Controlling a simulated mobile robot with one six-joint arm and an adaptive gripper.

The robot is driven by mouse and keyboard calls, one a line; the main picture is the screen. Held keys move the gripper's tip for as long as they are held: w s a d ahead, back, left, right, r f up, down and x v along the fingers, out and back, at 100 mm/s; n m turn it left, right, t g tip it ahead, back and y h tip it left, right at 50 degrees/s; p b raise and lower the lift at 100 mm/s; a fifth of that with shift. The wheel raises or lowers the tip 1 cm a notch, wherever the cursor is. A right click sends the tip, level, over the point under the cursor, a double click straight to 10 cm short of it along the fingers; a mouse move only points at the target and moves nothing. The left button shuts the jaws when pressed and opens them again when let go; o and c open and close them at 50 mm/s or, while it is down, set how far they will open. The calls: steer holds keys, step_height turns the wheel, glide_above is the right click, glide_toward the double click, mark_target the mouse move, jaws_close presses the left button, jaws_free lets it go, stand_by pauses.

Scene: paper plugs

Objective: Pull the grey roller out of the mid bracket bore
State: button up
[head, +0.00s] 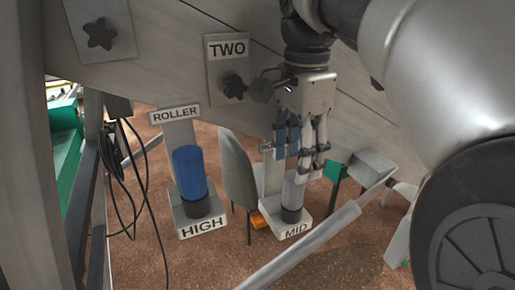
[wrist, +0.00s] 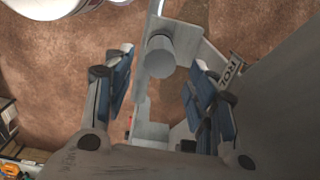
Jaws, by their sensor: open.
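The grey roller (head: 292,193) stands upright in the mid bracket (head: 303,229), which carries a MID label. A dark band shows at the roller's lower part, and the gripper's fingers partly cover its top in the head view. My gripper (head: 302,158) is open and points down from above, with its fingertips close to the roller's top. In the wrist view the roller's round grey end (wrist: 160,58) lies between the two open fingers (wrist: 160,78), with a gap on both sides. I cannot tell how far the fingertips reach down past it.
A blue roller (head: 189,171) stands in the bracket labelled HIGH (head: 198,228) to the left. A grey curved panel (head: 236,165) stands between the brackets. A sloping grey rail (head: 300,247) crosses in front. The plate marked TWO (head: 227,62) with a dark knob is behind the gripper.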

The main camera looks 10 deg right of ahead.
mark_target(293, 196)
steer(key=shift+f+b, duration=1.15)
steer(key=shift+f, duration=0.7)
steer(key=shift+c, duration=0.4)
steer(key=c, duration=1.1)
